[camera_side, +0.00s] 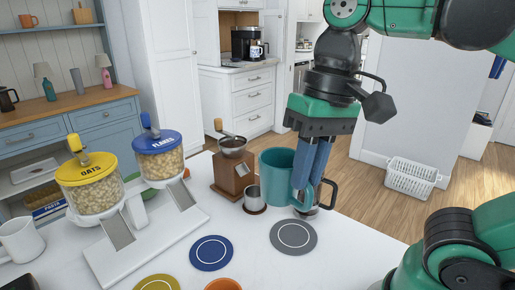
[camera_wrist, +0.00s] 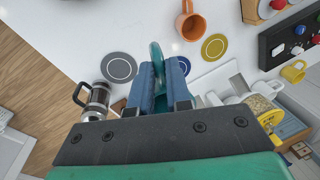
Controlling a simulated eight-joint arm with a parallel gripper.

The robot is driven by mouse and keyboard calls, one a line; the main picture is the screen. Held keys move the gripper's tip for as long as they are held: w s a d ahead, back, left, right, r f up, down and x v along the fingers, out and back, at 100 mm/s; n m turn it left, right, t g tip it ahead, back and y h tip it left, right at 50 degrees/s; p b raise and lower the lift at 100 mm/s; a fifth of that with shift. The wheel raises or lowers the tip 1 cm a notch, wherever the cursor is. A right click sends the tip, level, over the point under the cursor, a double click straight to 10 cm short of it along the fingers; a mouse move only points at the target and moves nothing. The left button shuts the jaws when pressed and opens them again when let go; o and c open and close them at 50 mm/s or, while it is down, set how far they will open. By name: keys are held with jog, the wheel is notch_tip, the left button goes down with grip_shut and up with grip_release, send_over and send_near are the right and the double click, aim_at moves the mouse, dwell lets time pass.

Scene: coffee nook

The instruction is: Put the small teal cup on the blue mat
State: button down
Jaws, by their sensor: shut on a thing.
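The teal cup (camera_side: 274,178) is upright in the side view, at the right of the worktop behind the grey mat. My gripper (camera_side: 304,203) points down with its blue fingers shut on the cup's right side. In the wrist view the teal cup (camera_wrist: 155,54) shows as a narrow strip between the fingertips of my gripper (camera_wrist: 159,68); most of it is hidden. The cup appears raised, but its height above the worktop is hard to tell. The blue mat (camera_side: 211,253) lies bare at the front left of the cup. In the wrist view the blue mat (camera_wrist: 185,65) is partly covered.
A grey mat (camera_side: 293,236) and a yellow mat (camera_side: 157,283) flank the blue mat. A French press (camera_wrist: 97,96) is close by.

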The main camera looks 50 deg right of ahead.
jog(key=shift+w+r, duration=0.2)
jog(key=shift+r, duration=0.2)
jog(key=w+a+n, duration=0.2)
jog(key=w+n, duration=0.2)
jog(key=w, duration=0.9)
jog(key=shift+g, duration=0.3)
jog(key=f, duration=1.9)
jog(key=shift+s+a+f, duration=0.15)
jog(key=shift+s+f, duration=0.05)
jog(key=shift+f, duration=0.1)
jog(key=c, duration=0.8)
grip_release()
jog(key=shift+c, duration=0.2)
